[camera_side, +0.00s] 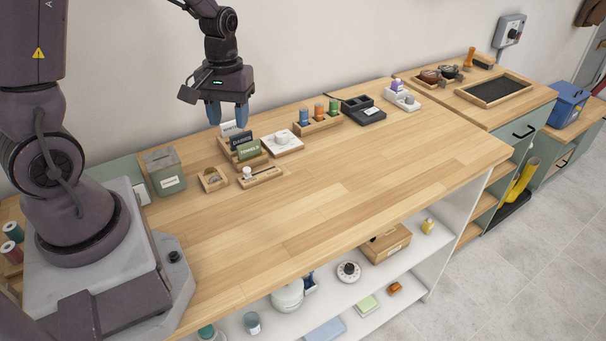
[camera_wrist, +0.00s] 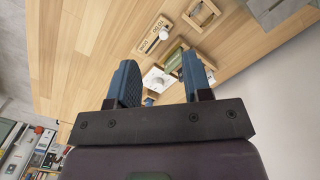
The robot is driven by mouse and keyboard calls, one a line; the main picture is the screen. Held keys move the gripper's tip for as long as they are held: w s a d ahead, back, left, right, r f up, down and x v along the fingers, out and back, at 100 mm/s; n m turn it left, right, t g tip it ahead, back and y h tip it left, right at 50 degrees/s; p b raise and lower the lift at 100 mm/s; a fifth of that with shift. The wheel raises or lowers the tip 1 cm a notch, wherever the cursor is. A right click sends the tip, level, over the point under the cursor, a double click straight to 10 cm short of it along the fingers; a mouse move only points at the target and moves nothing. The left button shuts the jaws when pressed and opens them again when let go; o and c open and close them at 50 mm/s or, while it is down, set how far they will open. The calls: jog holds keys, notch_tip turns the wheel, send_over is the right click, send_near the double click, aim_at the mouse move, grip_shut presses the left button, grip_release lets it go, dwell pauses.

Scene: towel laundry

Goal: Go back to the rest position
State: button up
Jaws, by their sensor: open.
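My gripper (camera_side: 227,112) hangs above the back of the wooden worktop (camera_side: 330,200), fingers pointing down. Its two blue fingers are apart with nothing between them. It is over a holder with several upright cards, including a green card (camera_side: 249,150) and a dark card (camera_side: 241,139). In the wrist view my gripper (camera_wrist: 160,84) shows open, with the green card (camera_wrist: 174,59) and a white square pad (camera_wrist: 155,80) beyond the fingers, partly hidden by them.
A grey-green box (camera_side: 165,172) stands left of the card holder. A rack of coloured spools (camera_side: 318,120) and a dark tray (camera_side: 363,110) stand to the right along the wall. The front and right of the worktop are clear. A white shelf (camera_side: 340,295) with several items is below.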

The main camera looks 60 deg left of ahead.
jog(key=s+d+r+m+t, duration=0.3)
jog(key=d+r, duration=0.3)
jog(key=r, duration=0.2)
jog(key=s+d+r+m+t, duration=0.3)
jog(key=s+d+r+m, duration=0.2)
jog(key=r, duration=0.3)
jog(key=shift+s+d+r+m+y, duration=0.2)
jog(key=shift+d+r+m+y, duration=0.1)
jog(key=shift+d+m, duration=0.5)
jog(key=shift+d, duration=0.1)
dwell(1.1)
